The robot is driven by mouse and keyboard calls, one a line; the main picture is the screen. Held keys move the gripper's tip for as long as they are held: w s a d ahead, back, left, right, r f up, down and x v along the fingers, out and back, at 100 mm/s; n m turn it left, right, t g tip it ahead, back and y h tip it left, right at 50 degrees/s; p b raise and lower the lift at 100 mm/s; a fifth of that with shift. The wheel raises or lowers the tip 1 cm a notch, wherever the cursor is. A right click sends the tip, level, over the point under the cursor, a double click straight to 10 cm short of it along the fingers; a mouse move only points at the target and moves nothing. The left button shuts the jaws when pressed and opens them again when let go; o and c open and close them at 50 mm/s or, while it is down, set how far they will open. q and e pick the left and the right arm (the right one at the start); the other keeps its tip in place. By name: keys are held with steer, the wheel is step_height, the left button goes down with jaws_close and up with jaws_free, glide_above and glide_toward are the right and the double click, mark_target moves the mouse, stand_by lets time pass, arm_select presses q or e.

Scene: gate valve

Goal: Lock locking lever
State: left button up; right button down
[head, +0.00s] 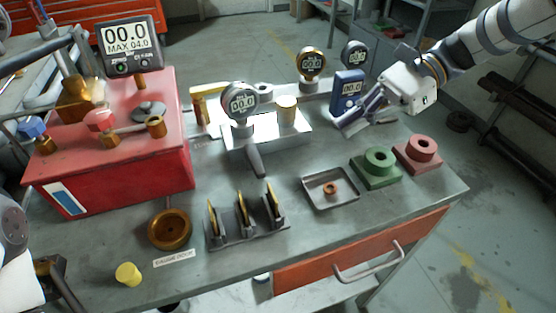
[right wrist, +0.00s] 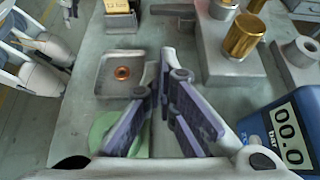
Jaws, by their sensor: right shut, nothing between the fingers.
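The locking lever (head: 256,160) appears to be the dark grey handle pointing forward from the bright metal fixture (head: 298,131), below a round gauge (head: 239,102). A grey bar (right wrist: 172,9) that looks like the lever shows at the top of the right wrist view, beyond the fingertips. My right gripper (head: 347,128) is shut and empty, right of the fixture and apart from the lever. Its fingertips (right wrist: 167,58) meet above the bench in the right wrist view. My left gripper (head: 58,283) is partly visible at the bottom left; its fingertips are unclear.
A blue gauge (head: 348,90) stands close to my right gripper. A tray (head: 317,200) with a copper ring, a green block (head: 372,174) and a red block (head: 417,153) lie in front of it. A red box (head: 165,170) stands left. Slotted holder (head: 222,238) is at front.

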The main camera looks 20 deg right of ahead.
mark_target(303, 172)
steer(key=x, duration=1)
steer(key=shift+s+a+f, duration=0.1)
steer(key=shift+a+f, duration=0.05)
steer(key=shift+a, duration=0.05)
steer(key=a, duration=0.2)
steer(key=shift+a+p, duration=0.3)
steer(key=shift+p, duration=0.05)
steer(key=shift+a, duration=0.55)
